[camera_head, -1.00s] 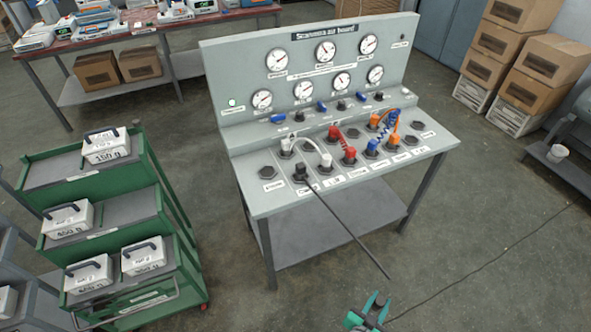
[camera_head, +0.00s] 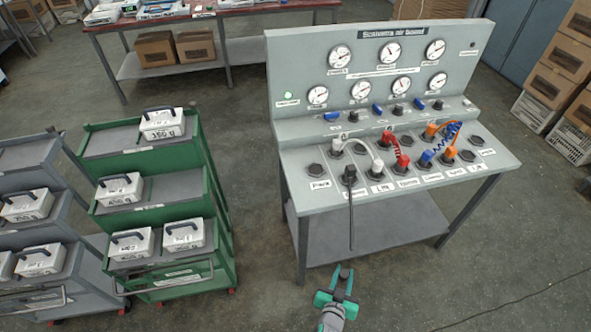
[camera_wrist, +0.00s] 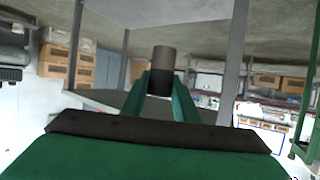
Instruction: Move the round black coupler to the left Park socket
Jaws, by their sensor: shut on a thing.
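The air board (camera_head: 328,222) stands in front of me, with a front row of sockets. The Park socket (camera_head: 316,170) is the leftmost and looks empty. A black coupler (camera_head: 349,174) sits at the socket just right of it, with a black hose or rod (camera_head: 351,222) running down from it. My gripper (camera_head: 340,273) is low in front of the board, below the tabletop in the picture. In the wrist view its green fingers (camera_wrist: 162,93) are shut on a cylinder (camera_wrist: 163,60), black below and grey above. I cannot tell whether the black line joins it.
White (camera_head: 357,146), red (camera_head: 398,150) and blue and orange (camera_head: 448,142) hoses fill sockets to the right. Gauges stand on the back panel. A green trolley (camera_head: 150,215) with white weights stands left of the board. Floor (camera_head: 250,235) is open between them.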

